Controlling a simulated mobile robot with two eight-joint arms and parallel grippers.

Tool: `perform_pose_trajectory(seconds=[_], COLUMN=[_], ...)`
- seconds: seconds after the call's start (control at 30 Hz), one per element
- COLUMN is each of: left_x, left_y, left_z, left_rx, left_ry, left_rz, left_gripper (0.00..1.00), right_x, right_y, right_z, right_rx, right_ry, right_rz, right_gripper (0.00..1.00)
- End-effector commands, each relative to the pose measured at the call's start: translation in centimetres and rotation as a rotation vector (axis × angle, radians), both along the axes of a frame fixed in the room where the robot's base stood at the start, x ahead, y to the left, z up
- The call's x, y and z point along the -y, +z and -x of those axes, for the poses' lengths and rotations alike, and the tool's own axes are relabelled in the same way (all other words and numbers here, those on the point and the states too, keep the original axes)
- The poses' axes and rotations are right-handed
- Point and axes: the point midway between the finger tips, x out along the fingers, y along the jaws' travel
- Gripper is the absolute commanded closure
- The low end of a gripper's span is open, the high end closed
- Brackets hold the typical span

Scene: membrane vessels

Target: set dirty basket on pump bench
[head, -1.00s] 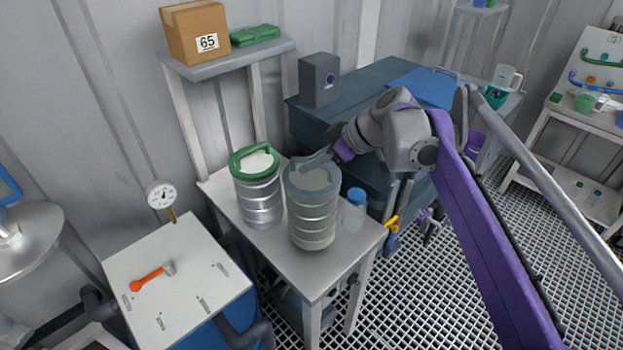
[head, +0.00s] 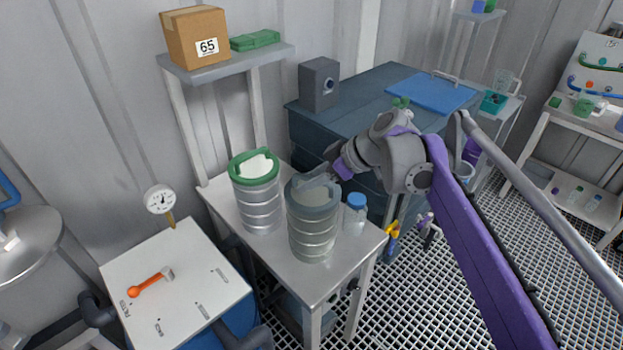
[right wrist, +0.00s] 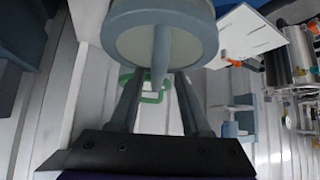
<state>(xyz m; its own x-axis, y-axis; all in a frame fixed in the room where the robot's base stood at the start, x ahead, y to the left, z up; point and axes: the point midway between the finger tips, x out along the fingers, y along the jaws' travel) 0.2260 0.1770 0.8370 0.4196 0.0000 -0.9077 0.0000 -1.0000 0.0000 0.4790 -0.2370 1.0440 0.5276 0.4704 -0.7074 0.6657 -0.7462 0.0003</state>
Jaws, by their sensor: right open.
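The grey-rimmed metal basket (head: 313,232), which I take as the dirty one, stands upright on the small steel-topped bench (head: 292,279). A second basket with a green rim (head: 257,205) stands beside it on the left. My right gripper (head: 322,178) is at the top of the grey-rimmed basket. In the right wrist view, its two fingers (right wrist: 158,88) are apart, one on each side of the bar handle (right wrist: 160,50) that crosses the grey rim (right wrist: 120,28). My left gripper is not in view.
A blue-capped bottle (head: 355,214) stands close to the right of the grey-rimmed basket. A shelf (head: 228,62) with a cardboard box (head: 196,36) rises behind. A white-topped stand (head: 185,270) with an orange-handled tool (head: 150,281) is at left. A dark blue cabinet (head: 350,98) stands behind.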

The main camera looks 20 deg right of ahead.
Motion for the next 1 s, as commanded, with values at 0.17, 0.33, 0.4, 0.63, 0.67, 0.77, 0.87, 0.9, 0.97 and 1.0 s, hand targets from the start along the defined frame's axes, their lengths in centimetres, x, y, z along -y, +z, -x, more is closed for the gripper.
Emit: perform_pose_trajectory(seconds=[0.17, 0.33, 0.4, 0.63, 0.67, 0.77, 0.87, 0.9, 0.97, 1.0], left_x=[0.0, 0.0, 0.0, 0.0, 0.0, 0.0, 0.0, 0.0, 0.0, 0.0], left_y=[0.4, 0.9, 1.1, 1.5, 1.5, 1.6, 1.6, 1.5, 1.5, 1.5], left_z=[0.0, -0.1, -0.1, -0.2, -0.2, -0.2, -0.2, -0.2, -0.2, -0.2], left_rx=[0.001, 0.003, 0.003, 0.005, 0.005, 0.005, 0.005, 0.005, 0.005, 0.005], left_ry=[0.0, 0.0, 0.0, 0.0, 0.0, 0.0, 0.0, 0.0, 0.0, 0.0], left_rz=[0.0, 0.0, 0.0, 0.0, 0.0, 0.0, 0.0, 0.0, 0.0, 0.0], left_gripper=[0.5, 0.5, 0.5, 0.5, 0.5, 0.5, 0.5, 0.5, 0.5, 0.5], right_x=[1.1, 2.9, 3.6, 5.2, 5.3, 5.6, 5.6, 5.6, 5.4, 5.0], right_y=[1.6, 4.3, 5.3, 7.8, 8.0, 8.4, 8.4, 8.4, 8.2, 7.8], right_z=[1.2, 3.1, 3.9, 5.8, 5.9, 6.2, 6.3, 6.3, 6.4, 6.6], right_rx=[0.0, 0.0, 0.0, 0.0, 0.0, 0.0, 0.0, 0.0, -0.007, -0.02], right_ry=[-0.004, -0.006, -0.006, -0.002, -0.002, -0.001, -0.001, -0.001, -0.004, -0.009], right_rz=[-0.001, 0.002, 0.0, 0.001, 0.001, 0.0, -0.001, -0.001, 0.0, 0.0], right_gripper=[0.53, 0.53, 0.53, 0.53, 0.53, 0.53, 0.53, 0.53, 0.53, 0.53])
